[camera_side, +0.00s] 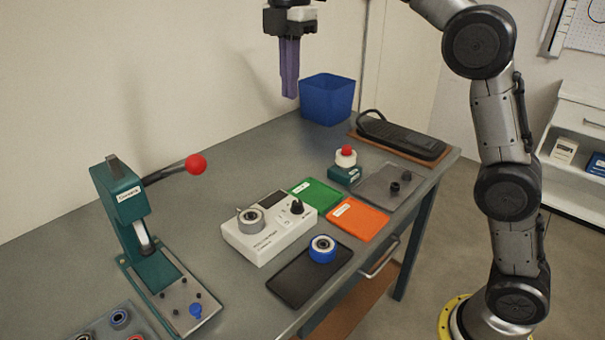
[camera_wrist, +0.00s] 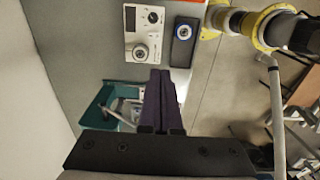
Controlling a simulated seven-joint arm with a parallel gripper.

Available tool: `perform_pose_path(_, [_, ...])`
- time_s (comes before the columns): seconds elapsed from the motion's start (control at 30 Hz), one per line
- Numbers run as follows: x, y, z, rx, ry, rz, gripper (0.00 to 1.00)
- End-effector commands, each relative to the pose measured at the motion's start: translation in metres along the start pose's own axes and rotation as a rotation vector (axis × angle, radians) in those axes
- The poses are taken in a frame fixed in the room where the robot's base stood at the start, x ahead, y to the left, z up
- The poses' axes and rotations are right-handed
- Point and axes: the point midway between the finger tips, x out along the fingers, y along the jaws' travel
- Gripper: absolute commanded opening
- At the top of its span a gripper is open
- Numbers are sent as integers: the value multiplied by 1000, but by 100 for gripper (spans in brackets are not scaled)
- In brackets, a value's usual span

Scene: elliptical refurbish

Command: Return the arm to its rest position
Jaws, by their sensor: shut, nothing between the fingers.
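My gripper (camera_side: 289,97) is raised high above the back of the workbench in the side view, fingers pointing down. Its purple fingers are together with nothing between them. In the wrist view my gripper (camera_wrist: 160,78) also shows as shut, above the bench. No object touches it. My arm stands at the right of the bench in the side view, bent over at the top.
The grey bench (camera_side: 222,196) holds a green press (camera_side: 127,212) with a red-knobbed lever, a white device (camera_side: 270,238), a black tray (camera_side: 292,285) with a blue-rimmed wheel (camera_side: 322,249), green (camera_side: 314,193) and orange (camera_side: 357,219) mats, a blue bin (camera_side: 327,99) and a black pedal (camera_side: 400,136).

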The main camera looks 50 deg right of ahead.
Motion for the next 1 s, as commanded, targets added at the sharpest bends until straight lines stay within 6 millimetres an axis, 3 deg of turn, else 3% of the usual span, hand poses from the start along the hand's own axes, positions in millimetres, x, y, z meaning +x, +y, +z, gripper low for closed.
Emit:
perform_pose_path(0.13, [-34, -28, 12, 18, 10, 68, 0])
perform_pose_path(0.23, [-49, -64, 23, 38, 12, 90, 0])
perform_pose_path(0.47, [-44, -140, 44, 233, 33, 171, 0])
perform_pose_path(0.57, [-28, -170, 51, 363, 51, 210, 0])
perform_pose_path(0.77, [22, -221, 60, 656, 107, 286, 0])
perform_pose_path(1.0, [105, -265, 65, 1062, 210, 348, 0])
